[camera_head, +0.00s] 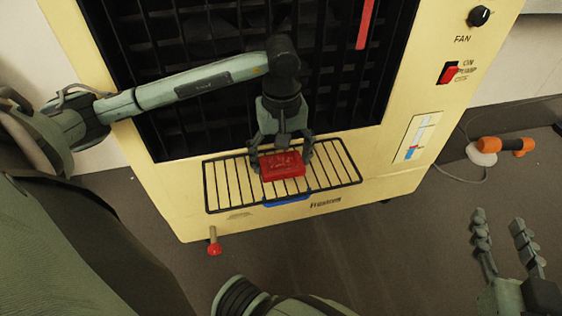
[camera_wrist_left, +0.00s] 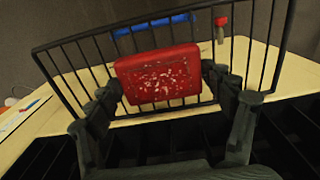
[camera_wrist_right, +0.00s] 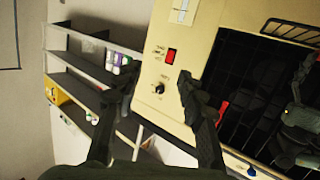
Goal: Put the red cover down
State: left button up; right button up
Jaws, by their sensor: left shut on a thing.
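The red cover (camera_head: 282,165) is a small red block with pale worn specks. It is between the fingers of my left gripper (camera_head: 281,158), which is shut on it, over the black wire rack on the front of the cream machine. In the left wrist view the red cover (camera_wrist_left: 158,76) fills the middle, in front of the rack bars; I cannot tell whether it touches them. My right gripper (camera_head: 504,245) is open and empty at the lower right, its fingers apart, away from the machine. In the right wrist view its fingers (camera_wrist_right: 150,95) are also spread.
The wire rack (camera_head: 352,180) juts from the machine (camera_head: 400,60), with a blue part (camera_head: 287,200) at its front edge. A red-knobbed valve (camera_head: 214,248) sticks out below. An orange tool (camera_head: 506,145) lies on the floor at right. Shelves (camera_wrist_right: 85,75) show in the right wrist view.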

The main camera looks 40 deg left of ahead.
pick_arm(q)
jog(key=shift+w+a+f, duration=0.15)
jog(key=shift+f, duration=0.3)
pick_arm(e)
jog(key=shift+a+r+t+y, duration=0.3)
jog(key=shift+a+r+t, duration=0.1)
jog(key=shift+r, duration=0.3)
jog(key=shift+a+r, duration=0.15)
jog(key=shift+r, duration=0.15)
pick_arm(q)
jog(key=shift+f, duration=0.15)
jog(key=o, duration=1.3)
pick_arm(e)
jog(key=shift+a+r+t, duration=0.2)
jog(key=shift+r+t, duration=0.1)
jog(key=shift+r, duration=0.25)
